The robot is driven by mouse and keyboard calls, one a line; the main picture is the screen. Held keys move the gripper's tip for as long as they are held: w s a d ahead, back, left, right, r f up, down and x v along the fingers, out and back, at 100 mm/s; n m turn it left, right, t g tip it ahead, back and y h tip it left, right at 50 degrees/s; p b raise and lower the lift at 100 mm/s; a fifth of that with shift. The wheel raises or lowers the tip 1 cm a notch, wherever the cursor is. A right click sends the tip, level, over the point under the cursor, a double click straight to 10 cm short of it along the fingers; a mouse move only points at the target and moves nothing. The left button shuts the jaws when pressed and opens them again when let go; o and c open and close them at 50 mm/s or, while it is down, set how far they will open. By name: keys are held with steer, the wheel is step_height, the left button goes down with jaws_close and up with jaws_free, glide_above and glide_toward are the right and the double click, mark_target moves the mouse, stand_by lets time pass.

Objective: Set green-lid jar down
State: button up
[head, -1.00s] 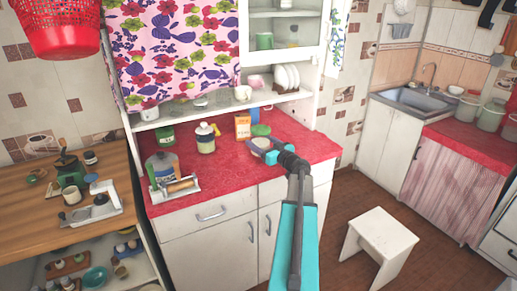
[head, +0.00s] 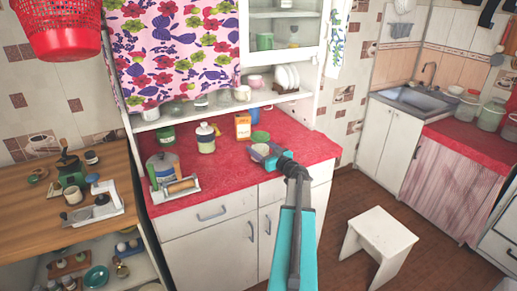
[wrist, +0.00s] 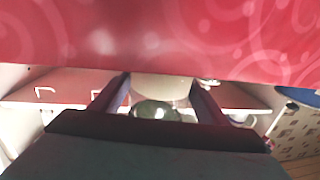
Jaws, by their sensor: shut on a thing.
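The green-lid jar has a pale body (head: 258,150) and a green lid (head: 260,136). It is at the right part of the red counter, in front of the orange box. My gripper (head: 266,158) is shut on the jar, coming from the front right. In the wrist view the pale jar body (wrist: 160,87) sits between my two dark fingers, with the dark green lid (wrist: 155,110) below it in the picture. The jar is low over the red counter top (head: 225,172); I cannot tell whether its base touches it. My fingers hide part of the body.
An orange box (head: 243,125) stands behind the jar. A pale-lidded jar (head: 205,138), a green jar (head: 166,134) and a rack with a rolling pin (head: 183,186) stand further left. The counter front and right end are clear. A white stool (head: 380,235) stands on the floor.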

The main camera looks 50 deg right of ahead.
steer(key=shift+f, duration=0.1)
stand_by(0.3)
steer(key=o, duration=1.4)
steer(key=shift+f, duration=0.1)
steer(key=shift+s, duration=0.15)
steer(key=shift+r+b+v, duration=0.1)
steer(key=shift+b+v, duration=0.55)
steer(key=shift+v, duration=2.3)
steer(key=shift+r+b+v, duration=0.15)
steer(key=shift+b+v, duration=0.45)
steer(key=shift+v, duration=2.35)
